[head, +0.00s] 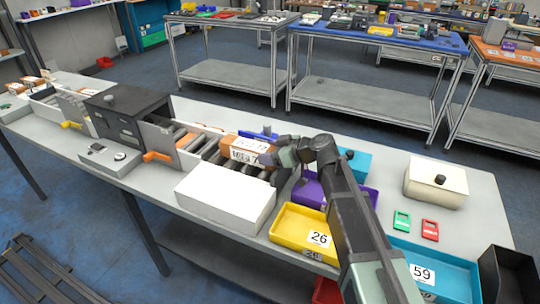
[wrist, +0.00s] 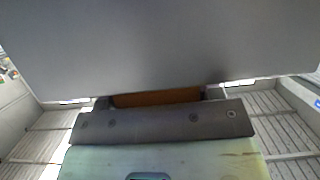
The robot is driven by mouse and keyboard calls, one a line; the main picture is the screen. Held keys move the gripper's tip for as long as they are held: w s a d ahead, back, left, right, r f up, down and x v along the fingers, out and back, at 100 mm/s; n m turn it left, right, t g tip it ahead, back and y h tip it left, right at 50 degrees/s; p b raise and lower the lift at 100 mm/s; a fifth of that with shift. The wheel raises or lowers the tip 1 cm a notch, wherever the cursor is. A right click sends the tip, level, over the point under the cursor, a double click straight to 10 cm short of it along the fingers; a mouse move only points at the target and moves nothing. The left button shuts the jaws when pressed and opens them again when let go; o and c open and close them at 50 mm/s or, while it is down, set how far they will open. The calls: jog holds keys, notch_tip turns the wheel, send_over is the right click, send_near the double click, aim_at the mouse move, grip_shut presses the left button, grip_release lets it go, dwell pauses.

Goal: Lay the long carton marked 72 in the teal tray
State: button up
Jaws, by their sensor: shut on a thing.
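An orange-brown carton (head: 230,141) with a white label lies at the end of the roller conveyor in the head view. Its label appears to end in 7 or 72, partly covered by my gripper. My gripper (head: 284,155) is shut on the carton at its right end. In the wrist view a strip of orange-brown (wrist: 155,99) shows between a large grey surface and my gripper's parts; the rest is hidden. A teal-blue tray (head: 462,277) with a 59 label stands at front right. Another teal tray (head: 357,158) is partly hidden behind my arm.
A yellow tray (head: 287,225) labelled 26 and a purple tray (head: 312,192) stand beside my arm. A white box (head: 225,195) lies in front of the conveyor. A cream box (head: 436,182), small green and red devices and a black bin (head: 508,270) are at right.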

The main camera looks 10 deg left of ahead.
jog(key=o, duration=1.3)
jog(key=shift+f, duration=0.15)
jog(key=p+v, duration=0.4)
jog(key=v, duration=0.7)
jog(key=shift+a, duration=0.1)
jog(key=shift+o, duration=0.5)
